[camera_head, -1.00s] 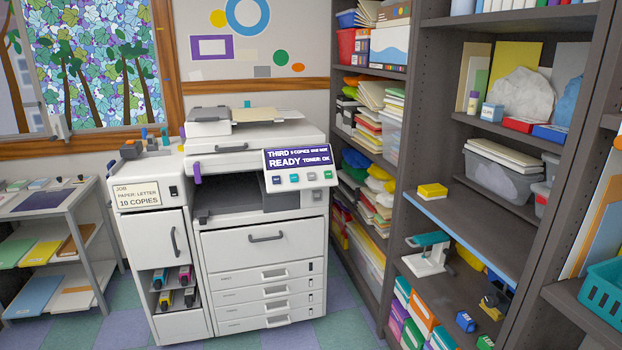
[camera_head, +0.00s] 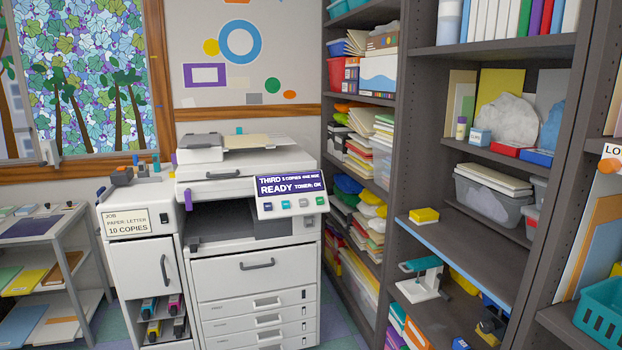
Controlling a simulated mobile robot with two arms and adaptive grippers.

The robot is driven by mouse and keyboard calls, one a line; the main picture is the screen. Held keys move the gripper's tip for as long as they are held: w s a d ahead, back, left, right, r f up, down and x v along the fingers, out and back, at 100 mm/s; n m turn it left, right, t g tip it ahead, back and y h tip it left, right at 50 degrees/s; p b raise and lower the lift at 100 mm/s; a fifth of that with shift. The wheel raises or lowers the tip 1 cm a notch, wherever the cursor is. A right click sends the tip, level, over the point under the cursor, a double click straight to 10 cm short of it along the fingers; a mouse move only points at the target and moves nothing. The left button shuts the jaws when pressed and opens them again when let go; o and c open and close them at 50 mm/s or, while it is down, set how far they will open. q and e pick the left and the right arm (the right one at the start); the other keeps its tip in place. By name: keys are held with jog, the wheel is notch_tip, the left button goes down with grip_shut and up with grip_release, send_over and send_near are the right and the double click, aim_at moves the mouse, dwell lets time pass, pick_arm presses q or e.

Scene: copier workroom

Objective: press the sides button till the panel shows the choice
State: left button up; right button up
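The copier (camera_head: 240,235) stands left of centre, with paper lying on its top. Its tilted control panel (camera_head: 291,192) faces me at the right front. A job card (camera_head: 125,224) on the side cabinet reads "JOB PAPER: LETTER 10 COPIES". Neither of my grippers shows in the head view.
A dark shelf unit (camera_head: 389,150) with folders and boxes stands close at the copier's right. A low table (camera_head: 30,236) with papers is at the left. Toner cartridges (camera_head: 150,328) sit in the side cabinet's lower opening. No obstacle shows in front of the panel.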

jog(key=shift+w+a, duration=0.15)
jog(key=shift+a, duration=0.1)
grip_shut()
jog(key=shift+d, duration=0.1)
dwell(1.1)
